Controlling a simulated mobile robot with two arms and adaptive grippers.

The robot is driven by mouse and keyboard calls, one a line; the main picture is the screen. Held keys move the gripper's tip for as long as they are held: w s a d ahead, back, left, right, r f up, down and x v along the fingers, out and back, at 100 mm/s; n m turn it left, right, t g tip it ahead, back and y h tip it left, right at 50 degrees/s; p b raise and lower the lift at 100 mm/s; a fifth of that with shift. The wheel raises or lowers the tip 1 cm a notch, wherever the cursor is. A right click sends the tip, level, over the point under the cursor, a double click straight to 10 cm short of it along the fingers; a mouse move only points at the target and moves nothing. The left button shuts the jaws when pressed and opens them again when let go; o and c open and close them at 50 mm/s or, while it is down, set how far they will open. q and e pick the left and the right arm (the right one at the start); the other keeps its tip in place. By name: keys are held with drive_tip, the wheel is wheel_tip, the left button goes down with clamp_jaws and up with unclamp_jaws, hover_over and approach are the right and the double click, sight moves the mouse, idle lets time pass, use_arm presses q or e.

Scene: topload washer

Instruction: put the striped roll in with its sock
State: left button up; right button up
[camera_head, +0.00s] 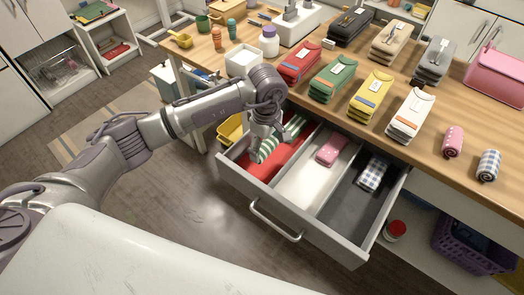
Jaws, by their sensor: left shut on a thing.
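My left gripper (266,137) points down over the left, red-lined compartment of the open drawer (262,168). It is shut on a green-and-white striped roll (267,149), low over that compartment. More green-and-white stripes, which look like the matching sock (295,125), show behind and to the right of the fingers. The fingers partly hide both, so I cannot tell whether roll and sock touch. My right gripper is not in view.
A pink sock (332,149) lies in the white middle compartment and a checked sock (373,174) in the dark right one. A pink roll (453,141) and a checked roll (489,165) stand on the wooden table (427,150). Folded shirts (333,82) stand behind the drawer.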

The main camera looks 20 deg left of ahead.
use_arm(q)
drive_tip(key=shift+s+a+f, duration=0.3)
drive_tip(key=shift+a+f, duration=0.1)
drive_tip(key=shift+a, duration=0.1)
wheel_tip(320, 180, down, 4)
drive_tip(key=shift+r+p, duration=0.1)
drive_tip(key=shift+p, duration=0.5)
drive_tip(key=o, duration=0.8)
drive_tip(key=shift+c, duration=0.2)
wheel_tip(320, 180, up, 12)
drive_tip(key=b, duration=0.2)
drive_tip(key=shift+b, duration=0.3)
